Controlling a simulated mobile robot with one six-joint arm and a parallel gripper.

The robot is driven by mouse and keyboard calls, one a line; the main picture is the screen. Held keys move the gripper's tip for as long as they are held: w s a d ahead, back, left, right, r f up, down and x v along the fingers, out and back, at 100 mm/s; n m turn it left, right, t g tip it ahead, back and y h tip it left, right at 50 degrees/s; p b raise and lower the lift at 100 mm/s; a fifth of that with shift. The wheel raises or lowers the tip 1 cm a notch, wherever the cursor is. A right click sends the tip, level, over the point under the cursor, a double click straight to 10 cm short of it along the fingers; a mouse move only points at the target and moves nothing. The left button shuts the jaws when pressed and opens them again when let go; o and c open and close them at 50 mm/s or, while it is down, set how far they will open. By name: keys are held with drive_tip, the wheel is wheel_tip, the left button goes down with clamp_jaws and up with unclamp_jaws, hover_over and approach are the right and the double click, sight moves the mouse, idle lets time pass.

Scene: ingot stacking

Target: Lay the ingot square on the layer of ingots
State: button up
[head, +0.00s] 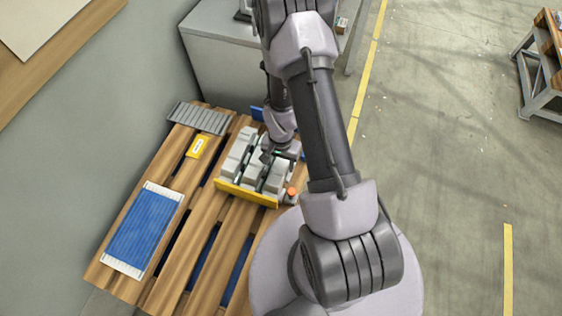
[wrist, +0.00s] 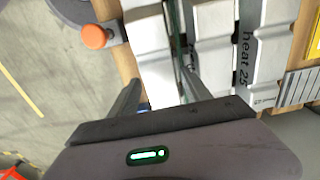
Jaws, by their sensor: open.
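Pale grey ingots (head: 237,152) lie side by side on a wooden pallet (head: 196,225) in the head view. My gripper (head: 274,153) is low over the right part of this group, partly hidden by my arm. In the wrist view my gripper (wrist: 162,78) is open, and one pale ingot (wrist: 150,58) lies between its two fingers. I cannot tell whether the fingers touch it. To its right are another ingot (wrist: 214,45) and one marked "heat 25" (wrist: 268,45). A dark gap separates the ingot between the fingers from its right neighbour.
A yellow bar (head: 245,193) edges the ingots' near side. An orange knob (head: 292,192) stands close by; it also shows in the wrist view (wrist: 95,37). A blue slatted piece (head: 145,228), a grey ribbed piece (head: 198,118) and a yellow card (head: 198,147) lie on the pallet.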

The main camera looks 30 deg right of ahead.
drive_tip(key=shift+r, duration=0.1)
drive_tip(key=shift+r+p, duration=1.15)
drive_tip(key=shift+r, duration=0.3)
drive_tip(key=shift+o, duration=0.4)
drive_tip(key=o, duration=0.5)
drive_tip(key=shift+r+p, duration=1.3)
drive_tip(key=shift+r, duration=0.7)
drive_tip(key=o, duration=0.4)
